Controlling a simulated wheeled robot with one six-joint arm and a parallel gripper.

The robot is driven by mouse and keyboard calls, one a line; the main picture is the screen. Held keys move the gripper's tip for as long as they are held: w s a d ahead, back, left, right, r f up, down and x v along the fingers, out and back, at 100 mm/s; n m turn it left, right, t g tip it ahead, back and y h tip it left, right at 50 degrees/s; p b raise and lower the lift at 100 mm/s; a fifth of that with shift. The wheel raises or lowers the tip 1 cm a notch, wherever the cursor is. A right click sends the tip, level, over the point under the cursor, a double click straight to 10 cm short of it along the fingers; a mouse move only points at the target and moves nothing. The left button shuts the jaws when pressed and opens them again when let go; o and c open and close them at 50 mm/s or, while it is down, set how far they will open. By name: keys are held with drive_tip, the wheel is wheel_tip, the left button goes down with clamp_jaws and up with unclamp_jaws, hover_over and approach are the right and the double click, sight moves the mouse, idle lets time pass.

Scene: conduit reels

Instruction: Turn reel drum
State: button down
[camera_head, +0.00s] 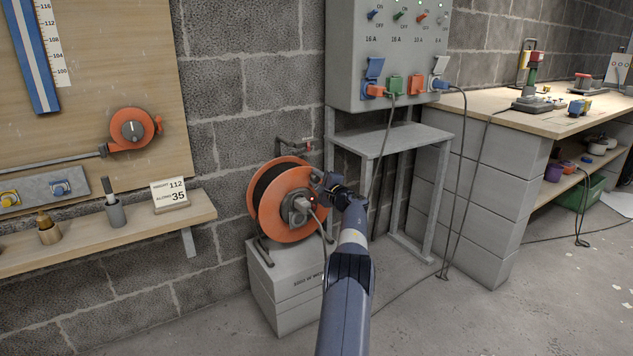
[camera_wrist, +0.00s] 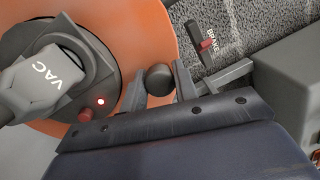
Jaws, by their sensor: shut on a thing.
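The orange reel drum (camera_head: 268,212) stands on a grey block (camera_head: 290,265) against the wall, its face towards me. Its orange disc (camera_wrist: 140,30) fills the upper left of the wrist view. A grey plug marked VAC (camera_wrist: 40,85) sits at the dark hub, with a lit red lamp and a red button beside it. My gripper (camera_head: 325,191) is at the disc's right edge. In the wrist view its fingers are shut on a dark round knob (camera_wrist: 158,77) near the disc's rim. The knob's base is hidden.
A red-handled lever marked BRAKE (camera_wrist: 206,44) is on the wall right of the drum. A grey socket panel (camera_head: 385,60) hangs above a metal stand (camera_head: 395,138) at right. A shelf (camera_head: 110,232) juts out at left. A cable crosses the floor.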

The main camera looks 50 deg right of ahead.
drive_tip(key=shift+w+a+r, duration=0.15)
drive_tip(key=shift+r, duration=0.15)
drive_tip(key=c, duration=1.5)
unclamp_jaws()
drive_tip(key=o, duration=0.4)
drive_tip(key=shift+f, duration=0.2)
